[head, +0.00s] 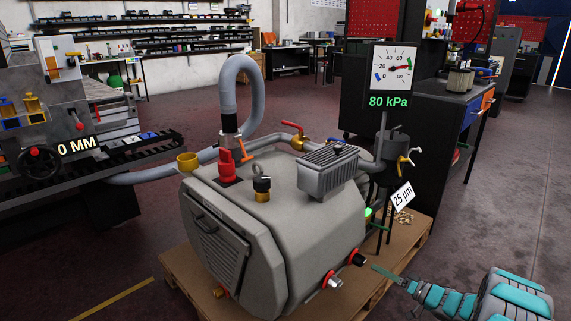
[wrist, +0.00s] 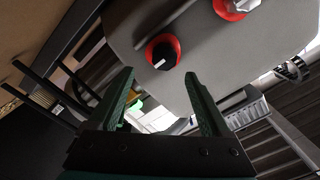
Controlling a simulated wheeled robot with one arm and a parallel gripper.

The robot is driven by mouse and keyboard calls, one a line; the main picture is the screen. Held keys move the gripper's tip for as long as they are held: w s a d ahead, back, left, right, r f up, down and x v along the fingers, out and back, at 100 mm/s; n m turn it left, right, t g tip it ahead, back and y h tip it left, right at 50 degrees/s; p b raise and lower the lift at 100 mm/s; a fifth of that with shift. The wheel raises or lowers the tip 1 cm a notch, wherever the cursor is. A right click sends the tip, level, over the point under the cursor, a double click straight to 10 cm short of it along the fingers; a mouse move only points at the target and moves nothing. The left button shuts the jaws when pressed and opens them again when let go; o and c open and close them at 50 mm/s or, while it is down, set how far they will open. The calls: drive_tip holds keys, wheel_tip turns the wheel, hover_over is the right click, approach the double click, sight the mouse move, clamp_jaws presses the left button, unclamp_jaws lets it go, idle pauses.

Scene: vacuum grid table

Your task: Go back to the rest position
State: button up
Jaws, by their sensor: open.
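My gripper (head: 388,275) is at the lower right of the head view, beside the right end of the grey vacuum pump (head: 290,235). Its two green fingers (wrist: 160,98) are spread apart in the wrist view, with nothing held between them. A black knob with a red ring (wrist: 163,53) lies just beyond the fingertips in the wrist view, and a gap seems to separate them. The same knob (head: 357,258) shows on the pump's end in the head view. A second red-ringed fitting (wrist: 236,5) with a silver tip is at the top of the wrist view.
The pump stands on a wooden pallet (head: 180,268). A gauge (head: 393,69) reading 80 kPa and a 25 µm tag (head: 402,197) rise behind it. A grey hose (head: 228,92) arches up toward the machine table (head: 60,185) at left. Open floor (head: 500,215) lies at right.

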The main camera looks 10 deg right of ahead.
drive_tip(key=w+d+r+h, duration=0.5)
drive_tip(key=w+r+h, duration=0.4)
drive_tip(key=r+h, duration=0.15)
drive_tip(key=s+a+r+m+g+h, duration=0.2)
drive_tip(key=s+r+g+h, duration=0.25)
drive_tip(key=s+r, duration=0.5)
drive_tip(key=s+a+r+n+g+y, duration=0.1)
drive_tip(key=s+a+g, duration=0.2)
drive_tip(key=s+a, duration=0.6)
drive_tip(key=s+a+r+n+g+y, duration=0.1)
drive_tip(key=s+a+g, duration=0.3)
drive_tip(key=s+a, duration=0.6)
drive_tip(key=s+a+r+n+g+y, duration=0.1)
drive_tip(key=s+a+g, duration=0.3)
drive_tip(key=s, duration=2.3)
drive_tip(key=a, duration=0.6)
drive_tip(key=shift+y, duration=0.4)
drive_tip(key=shift+r, duration=0.1)
